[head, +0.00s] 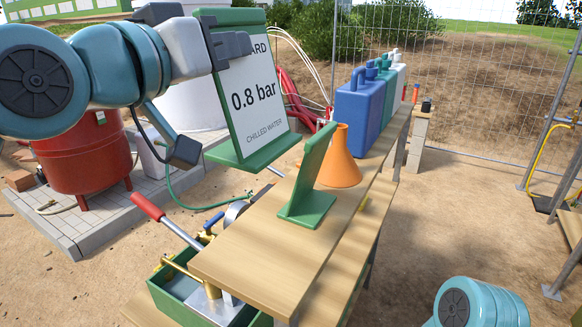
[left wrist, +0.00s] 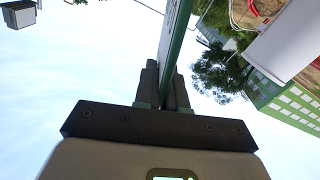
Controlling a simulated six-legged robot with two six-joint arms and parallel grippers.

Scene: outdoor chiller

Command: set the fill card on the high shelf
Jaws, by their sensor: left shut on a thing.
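My left gripper (head: 232,44) is shut on the top part of the fill card (head: 250,100), a white panel in a green frame with a green foot, reading "0.8 bar" and "CHILLED WATER". Part of its heading is hidden by the gripper. The card hangs nearly upright in the air, left of the high shelf (head: 257,240), a long wooden board. In the left wrist view the card's edge (left wrist: 177,40) runs between the two dark fingers (left wrist: 166,88). My right gripper is out of view.
On the shelf stand a second green card stand (head: 310,190), an orange funnel (head: 341,160) and several jugs, the nearest blue (head: 358,112). The shelf's near end is bare. A green toolbox (head: 190,290) sits below left. A red tank (head: 85,155) stands behind left.

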